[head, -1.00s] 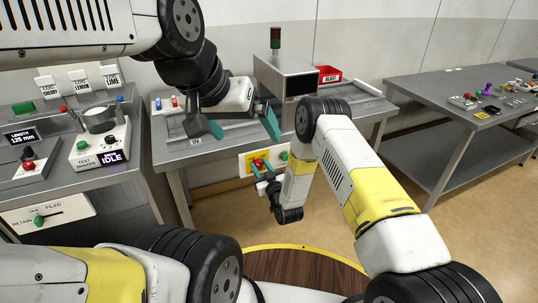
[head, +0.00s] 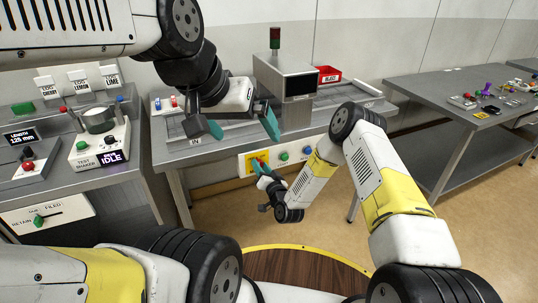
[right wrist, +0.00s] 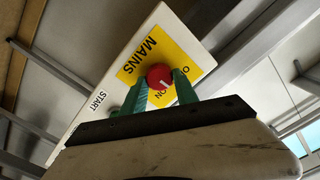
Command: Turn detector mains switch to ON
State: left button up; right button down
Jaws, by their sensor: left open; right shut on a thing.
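The detector mains switch is a red round knob (right wrist: 159,77) on a yellow MAINS plate (right wrist: 137,68), which also shows on the table front in the head view (head: 246,166). My right gripper (right wrist: 158,86) is shut on the red knob, one teal finger on each side. A white mark shows on the knob, on the side toward the ON label; its exact setting is hard to tell. In the head view my right gripper (head: 260,168) mostly hides the knob. My left gripper (head: 243,126) is open and empty above the conveyor table.
The detector hood (head: 286,78), with a stack light, stands on the conveyor table (head: 210,152). A test shaker (head: 100,145) is at left. Another table (head: 440,85) with small items is at right. The floor between is clear.

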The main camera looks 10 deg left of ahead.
jog(key=shift+d+f+m, duration=0.1)
jog(key=shift+f+m, duration=0.05)
jog(key=shift+m, duration=2.3)
jog(key=shift+f+m, duration=0.1)
jog(key=shift+m, duration=2.35)
jog(key=c, duration=0.9)
grip_release()
jog(key=shift+c, duration=0.2)
jog(key=v, duration=0.7)
jog(key=shift+s+d, duration=0.2)
jog(key=shift+s, duration=0.15)
